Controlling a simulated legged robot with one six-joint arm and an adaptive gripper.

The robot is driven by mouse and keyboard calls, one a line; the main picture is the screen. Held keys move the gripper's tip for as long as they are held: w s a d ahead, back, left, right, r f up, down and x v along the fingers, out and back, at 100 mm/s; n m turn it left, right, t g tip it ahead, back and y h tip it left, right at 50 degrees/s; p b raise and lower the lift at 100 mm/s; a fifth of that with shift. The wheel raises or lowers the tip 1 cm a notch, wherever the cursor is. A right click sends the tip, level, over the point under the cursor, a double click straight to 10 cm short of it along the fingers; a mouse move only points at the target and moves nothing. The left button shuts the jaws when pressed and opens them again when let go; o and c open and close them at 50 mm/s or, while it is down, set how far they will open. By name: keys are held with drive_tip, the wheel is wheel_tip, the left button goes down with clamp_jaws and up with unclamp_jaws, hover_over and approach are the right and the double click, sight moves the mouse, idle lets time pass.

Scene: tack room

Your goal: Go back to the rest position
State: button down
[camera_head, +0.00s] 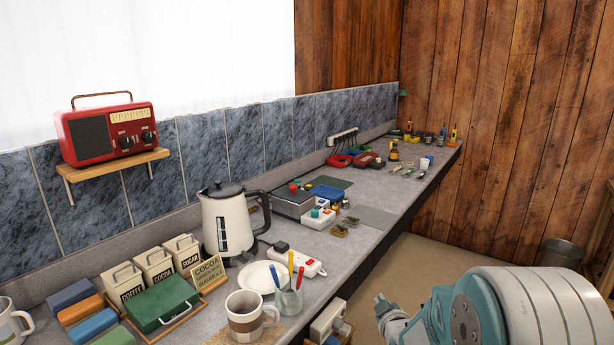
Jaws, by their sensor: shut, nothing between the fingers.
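My gripper (381,300) shows at the lower right as a small grey-teal end beyond the large white and teal housing of my arm. Its fingers are together, with nothing seen between them. It is in front of the long grey counter (375,218), over the floor side, and looks apart from the counter edge. Much of the gripper is hidden or small behind my arm.
The counter's near end holds a white kettle (224,222), a mug (248,318), a glass with pens (288,298), a green box (162,302) and canisters (153,264). A red radio (107,132) sits on a wall shelf. A bin (558,254) stands at right; the floor (450,250) between is clear.

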drive_tip(key=s+a+r+m+g, duration=0.1)
drive_tip(key=s+r+m+g, duration=0.1)
drive_tip(key=s, duration=0.9)
drive_tip(key=s+r+m+g, duration=0.3)
drive_tip(key=s+r, duration=0.3)
drive_tip(key=s, duration=0.5)
drive_tip(key=s+a+r+m+g, duration=0.1)
drive_tip(key=s+r+m+g, duration=0.2)
drive_tip(key=s, duration=0.8)
drive_tip(key=shift+a+r+g+h, duration=0.3)
drive_tip(key=shift+r+g+h, duration=0.15)
drive_tip(key=shift+g, duration=0.25)
drive_tip(key=shift+s, duration=0.1)
